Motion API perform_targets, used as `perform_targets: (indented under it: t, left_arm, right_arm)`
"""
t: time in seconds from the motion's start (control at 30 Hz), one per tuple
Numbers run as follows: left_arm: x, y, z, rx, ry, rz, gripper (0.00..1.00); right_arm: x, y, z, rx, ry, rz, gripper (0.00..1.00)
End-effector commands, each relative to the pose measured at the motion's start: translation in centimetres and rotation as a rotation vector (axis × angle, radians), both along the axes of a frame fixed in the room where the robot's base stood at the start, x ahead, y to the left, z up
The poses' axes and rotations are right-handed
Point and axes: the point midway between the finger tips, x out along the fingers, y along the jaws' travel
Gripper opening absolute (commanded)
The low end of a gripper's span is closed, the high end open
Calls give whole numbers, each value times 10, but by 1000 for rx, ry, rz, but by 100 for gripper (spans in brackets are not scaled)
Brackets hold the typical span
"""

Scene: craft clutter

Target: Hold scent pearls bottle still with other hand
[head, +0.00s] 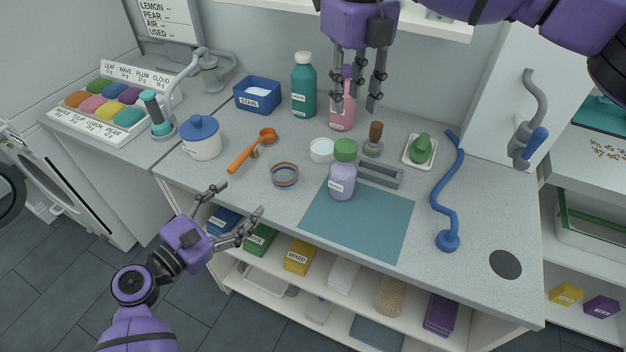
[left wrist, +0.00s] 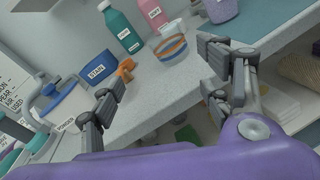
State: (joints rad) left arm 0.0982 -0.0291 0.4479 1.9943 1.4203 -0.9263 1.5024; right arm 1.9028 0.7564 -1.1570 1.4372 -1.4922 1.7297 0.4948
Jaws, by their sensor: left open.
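A lavender bottle with a green cap (head: 342,183) stands upright at the back edge of a teal mat; I take it for the scent pearls bottle, though its label is too small to read. Its lower part also shows in the left wrist view (left wrist: 223,9). My left gripper (head: 242,207) is open and empty at the counter's front edge, left of the bottle and apart from it. Its spread fingers also show in the left wrist view (left wrist: 165,82). My right gripper (head: 358,100) hangs above the back of the counter, fingers down and parted, partly covering a pink bottle (head: 341,117).
A banded glass jar (head: 285,174) stands between my left gripper and the bottle. A white cup (head: 321,151), grey bracket (head: 380,175) and wooden-handled stamp (head: 374,140) stand close around the bottle. The teal mat (head: 360,226) is bare in front.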

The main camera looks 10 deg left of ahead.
Motion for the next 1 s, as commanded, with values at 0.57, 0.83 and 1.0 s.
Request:
perform_targets:
  t: [0.57,0.83,1.0]
  left_arm:
    - [60,-154,30,-301,178,-482,71]
    - [76,-184,30,-307,191,-501,71]
    - [90,-206,30,-306,189,-500,71]
  right_arm:
    - [0,0,0,0,0,0,31]
    - [0,0,0,0,0,0,31]
    - [0,0,0,0,0,0,31]
